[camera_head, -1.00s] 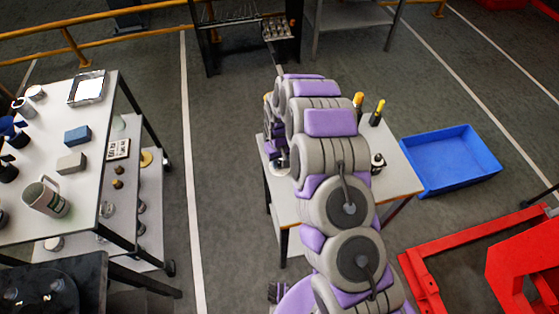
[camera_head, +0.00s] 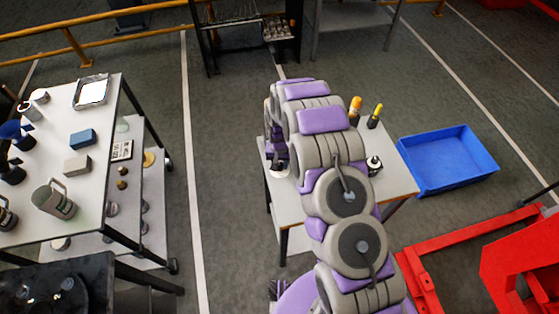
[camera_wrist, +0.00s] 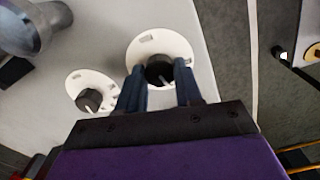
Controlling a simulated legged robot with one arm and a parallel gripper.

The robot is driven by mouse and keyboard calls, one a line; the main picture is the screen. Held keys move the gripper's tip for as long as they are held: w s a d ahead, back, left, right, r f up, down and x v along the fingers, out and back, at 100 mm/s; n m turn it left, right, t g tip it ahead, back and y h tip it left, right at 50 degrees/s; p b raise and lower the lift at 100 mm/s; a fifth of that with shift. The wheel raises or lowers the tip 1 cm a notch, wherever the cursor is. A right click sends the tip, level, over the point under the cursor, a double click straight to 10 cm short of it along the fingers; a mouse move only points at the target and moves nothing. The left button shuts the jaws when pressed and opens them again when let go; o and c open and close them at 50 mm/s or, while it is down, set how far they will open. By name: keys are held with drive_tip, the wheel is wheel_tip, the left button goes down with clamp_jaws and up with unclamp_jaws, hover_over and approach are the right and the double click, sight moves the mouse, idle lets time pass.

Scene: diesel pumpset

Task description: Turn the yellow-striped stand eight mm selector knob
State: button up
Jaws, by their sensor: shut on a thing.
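In the wrist view two black selector knobs stand on round white dials on a pale table top. My gripper (camera_wrist: 158,67) is shut on the nearer-to-centre black knob (camera_wrist: 158,74), one blue finger on each side, over its white dial (camera_wrist: 160,43). The knob has a pale pointer line. The second black knob (camera_wrist: 88,99) on its own white dial (camera_wrist: 75,84) is to the left, apart from my fingers. No yellow stripe or readable marking shows on either. In the head view my arm hides much of the pale table (camera_head: 400,185); a white dial (camera_head: 279,171) shows at its left.
Yellow- and orange-topped bottles (camera_head: 375,115) and a small black-and-white item (camera_head: 374,164) stand on this table. A blue tray (camera_head: 447,160) lies on the floor at right. A cluttered table (camera_head: 95,205) stands left, with clear floor between. Red equipment (camera_head: 520,265) is at lower right.

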drive_tip(key=shift+m+p, duration=0.35)
drive_tip(key=shift+m, duration=0.45)
drive_tip(key=o, duration=1)
drive_tip(key=shift+a, duration=0.15)
drive_tip(key=shift+o, duration=0.2)
drive_tip(key=shift+r, duration=0.15)
drive_tip(key=shift+r, duration=0.35)
wheel_tip(320, 180, up, 16)
drive_tip(key=p, duration=0.1)
drive_tip(key=shift+r+p, duration=0.15)
drive_tip(key=shift+p, duration=0.15)
